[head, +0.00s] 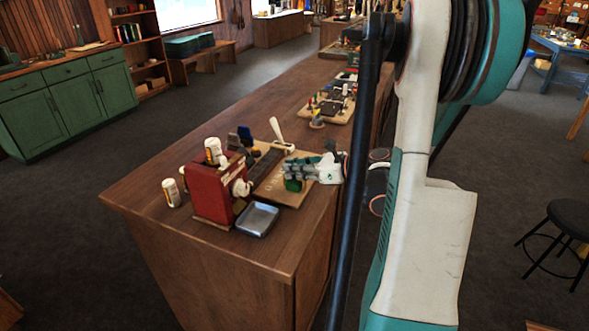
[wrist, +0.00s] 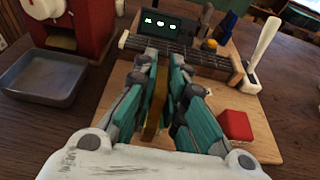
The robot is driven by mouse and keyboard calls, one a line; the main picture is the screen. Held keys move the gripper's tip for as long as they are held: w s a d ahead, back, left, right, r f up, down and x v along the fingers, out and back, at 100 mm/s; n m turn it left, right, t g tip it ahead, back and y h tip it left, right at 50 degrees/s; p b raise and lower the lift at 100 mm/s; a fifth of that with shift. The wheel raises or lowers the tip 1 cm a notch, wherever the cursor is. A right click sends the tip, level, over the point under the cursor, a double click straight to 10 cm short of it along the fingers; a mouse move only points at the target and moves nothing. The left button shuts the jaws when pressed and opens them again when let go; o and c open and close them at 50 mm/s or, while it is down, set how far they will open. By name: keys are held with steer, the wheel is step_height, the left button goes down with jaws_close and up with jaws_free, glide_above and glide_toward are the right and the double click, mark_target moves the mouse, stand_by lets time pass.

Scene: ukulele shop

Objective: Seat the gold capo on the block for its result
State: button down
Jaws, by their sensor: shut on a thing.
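In the wrist view my gripper (wrist: 164,72) is shut on the gold capo (wrist: 153,108), a narrow gold bar upright between the teal fingers. The fingers hide part of it. The block (wrist: 190,57), a dark fretboard piece with strings, lies crosswise just beyond the fingertips. A small dark display (wrist: 163,29) with green symbols stands behind it. I cannot tell whether the capo touches the block. In the head view my gripper (head: 292,174) is low over the wooden board (head: 292,194), to the right of the block (head: 265,168); the capo cannot be made out there.
A red button-like block (wrist: 235,124) is on the board's right side. A white-handled lever (wrist: 263,48) stands at the back right. A red machine (head: 212,190) and a grey tray (head: 257,219) stand on the left. More tools lie on another board (head: 338,118) farther along the counter.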

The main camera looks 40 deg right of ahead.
steer(key=shift+f, duration=0.3)
steer(key=c, duration=1.9)
jaws_free()
steer(key=p+v, duration=0.1)
steer(key=v, duration=1)
steer(key=shift+a, duration=0.1)
